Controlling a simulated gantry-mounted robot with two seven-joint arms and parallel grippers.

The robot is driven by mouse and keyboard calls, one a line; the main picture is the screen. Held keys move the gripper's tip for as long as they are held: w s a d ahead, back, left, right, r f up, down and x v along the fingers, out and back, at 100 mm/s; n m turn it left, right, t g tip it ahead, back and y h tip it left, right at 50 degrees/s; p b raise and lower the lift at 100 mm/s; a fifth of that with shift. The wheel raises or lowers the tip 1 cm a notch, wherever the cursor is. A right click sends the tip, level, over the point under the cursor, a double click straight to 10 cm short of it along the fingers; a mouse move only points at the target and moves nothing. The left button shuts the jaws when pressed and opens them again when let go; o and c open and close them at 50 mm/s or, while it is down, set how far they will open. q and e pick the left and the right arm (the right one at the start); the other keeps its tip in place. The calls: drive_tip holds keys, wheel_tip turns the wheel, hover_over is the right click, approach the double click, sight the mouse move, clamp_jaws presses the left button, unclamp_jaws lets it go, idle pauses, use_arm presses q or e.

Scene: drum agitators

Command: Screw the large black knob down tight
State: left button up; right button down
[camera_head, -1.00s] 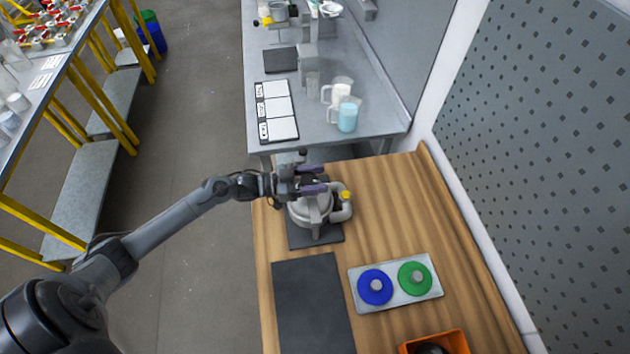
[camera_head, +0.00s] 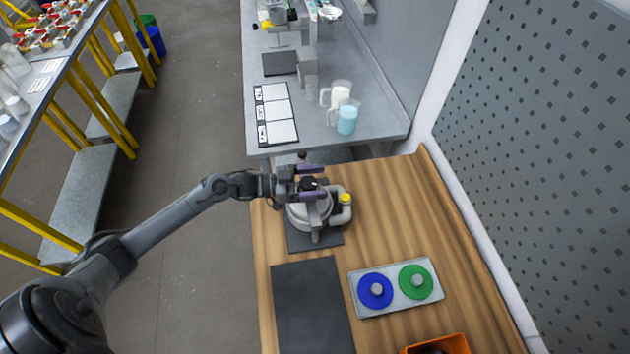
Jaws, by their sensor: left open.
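The large black knob (camera_head: 309,184) sits on top of a grey-white round device (camera_head: 303,216) with a side pipe and a yellow cap (camera_head: 346,199). The device stands on a dark square mat (camera_head: 328,238) on the wooden bench. My left gripper (camera_head: 312,177) comes in from the left, and its two purple-tipped fingers are apart, one on the far side and one on the near side of the knob. I cannot tell whether they touch it. The knob's underside and thread are hidden. My right gripper is not in view.
A larger black mat (camera_head: 311,305) lies nearer on the wooden bench (camera_head: 400,215). Beside it is a grey tray (camera_head: 398,309) with a blue disc (camera_head: 375,290) and a green disc (camera_head: 415,281). An orange bin (camera_head: 452,343) is at the front. A metal table (camera_head: 375,121) with jugs stands behind.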

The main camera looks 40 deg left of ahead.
use_arm(q)
drive_tip(key=shift+a, duration=0.1)
drive_tip(key=v, duration=1)
drive_tip(key=shift+s+a+b, duration=0.15)
drive_tip(key=shift+s+b, duration=0.15)
drive_tip(key=shift+b, duration=0.1)
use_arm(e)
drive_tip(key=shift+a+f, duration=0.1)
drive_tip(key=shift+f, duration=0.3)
